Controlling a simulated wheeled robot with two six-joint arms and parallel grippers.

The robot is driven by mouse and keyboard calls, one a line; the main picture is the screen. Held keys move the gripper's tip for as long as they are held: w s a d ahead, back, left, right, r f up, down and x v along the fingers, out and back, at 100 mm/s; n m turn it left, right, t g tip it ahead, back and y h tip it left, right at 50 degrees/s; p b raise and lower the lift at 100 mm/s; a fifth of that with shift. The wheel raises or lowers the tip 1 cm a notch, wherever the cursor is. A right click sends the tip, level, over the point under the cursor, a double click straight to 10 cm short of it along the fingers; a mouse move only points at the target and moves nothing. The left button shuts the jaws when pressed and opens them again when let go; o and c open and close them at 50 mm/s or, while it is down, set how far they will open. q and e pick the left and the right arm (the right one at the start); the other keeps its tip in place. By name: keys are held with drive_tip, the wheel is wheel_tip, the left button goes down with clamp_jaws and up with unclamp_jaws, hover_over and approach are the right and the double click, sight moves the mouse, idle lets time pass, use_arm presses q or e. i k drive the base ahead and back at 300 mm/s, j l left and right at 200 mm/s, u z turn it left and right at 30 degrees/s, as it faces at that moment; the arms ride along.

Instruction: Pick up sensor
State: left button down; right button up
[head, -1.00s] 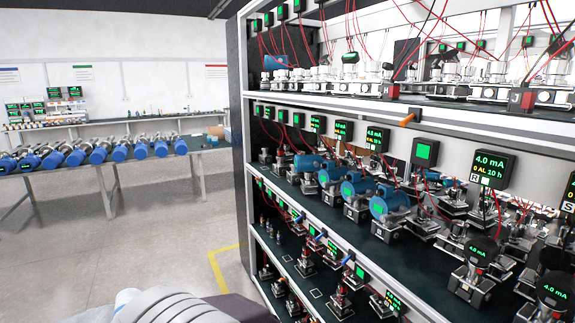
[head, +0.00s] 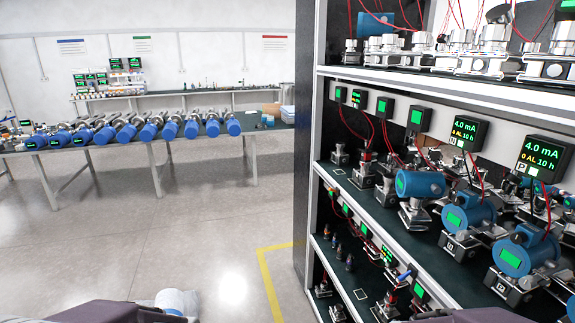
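Blue round-bodied sensors with green displays stand on the middle shelf of the rack at right. One sensor (head: 420,184) is at the back, a second (head: 467,215) is in the middle, and a third (head: 520,250) is nearest. Red wires run near them. More blue-ended sensors (head: 150,131) lie in a row on the table (head: 150,160) at the back left. Parts of my own arms show along the bottom edge, but neither gripper's fingers are in view, so what they hold is hidden.
The rack's dark side panel and front post (head: 312,150) stand between the aisle and the shelves. Meter boxes (head: 543,156) hang above the middle shelf. The lower shelf (head: 350,275) holds small fittings. Grey floor (head: 200,220) is clear, with a yellow line (head: 268,285) beside the rack.

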sight(338, 156)
drive_tip(key=i+j+u, duration=0.1)
drive_tip(key=i, duration=0.6)
drive_tip(key=i+j+u, duration=0.1)
drive_tip(key=i+j, duration=0.15)
drive_tip(key=i, duration=0.5)
drive_tip(key=i+j+z, duration=0.1)
drive_tip(key=i+z, duration=0.3)
drive_tip(key=i+j+z, duration=0.2)
drive_tip(key=z, duration=0.25)
drive_tip(key=i+j+z, duration=0.5)
drive_tip(key=j+z, duration=0.15)
drive_tip(key=z, duration=0.2)
drive_tip(key=i+j+z, duration=0.15)
drive_tip(key=j+z, duration=0.25)
